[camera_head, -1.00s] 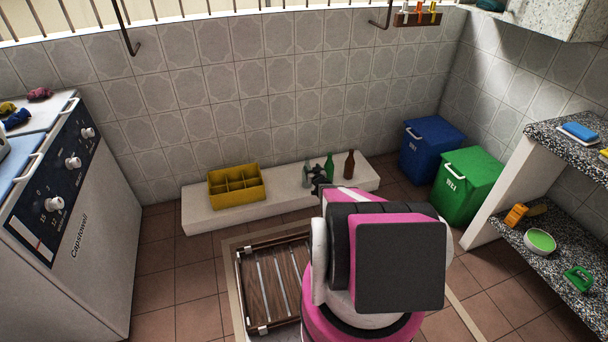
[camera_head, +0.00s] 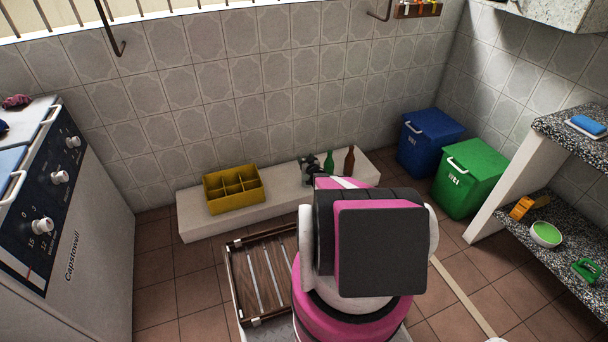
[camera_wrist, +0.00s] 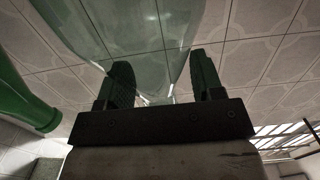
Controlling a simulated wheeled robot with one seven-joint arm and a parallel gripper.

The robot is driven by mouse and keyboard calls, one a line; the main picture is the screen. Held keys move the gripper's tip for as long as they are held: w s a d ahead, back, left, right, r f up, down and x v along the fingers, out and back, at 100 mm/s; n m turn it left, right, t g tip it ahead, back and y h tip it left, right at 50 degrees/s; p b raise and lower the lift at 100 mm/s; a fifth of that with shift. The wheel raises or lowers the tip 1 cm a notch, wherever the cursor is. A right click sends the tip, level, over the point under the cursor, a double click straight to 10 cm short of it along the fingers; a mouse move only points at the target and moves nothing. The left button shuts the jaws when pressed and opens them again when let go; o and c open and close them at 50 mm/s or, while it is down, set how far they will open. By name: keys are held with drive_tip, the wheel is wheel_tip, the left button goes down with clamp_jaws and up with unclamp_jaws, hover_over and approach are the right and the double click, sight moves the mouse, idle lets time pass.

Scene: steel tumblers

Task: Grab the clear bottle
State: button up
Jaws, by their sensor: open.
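The clear bottle (camera_wrist: 140,35) fills the upper middle of the wrist view, its lower end reaching in between the two dark fingers. My gripper (camera_wrist: 163,75) is open, with one finger on each side of the clear glass. I cannot tell whether either finger touches it. In the head view my gripper (camera_head: 310,169) is small and dark at the white ledge, left of the green bottle (camera_head: 329,163). There the clear bottle is hard to make out against the gripper and the wall. The green bottle also shows close at the left of the wrist view (camera_wrist: 28,95).
A brown bottle (camera_head: 349,161) stands right of the green one on the white ledge (camera_head: 190,222). A yellow divided crate (camera_head: 234,203) sits at the ledge's left. Blue (camera_head: 428,145) and green (camera_head: 468,180) bins stand to the right. A slatted wooden rack (camera_head: 248,285) lies in front.

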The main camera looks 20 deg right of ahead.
clamp_jaws()
drive_tip(key=shift+r, duration=0.1)
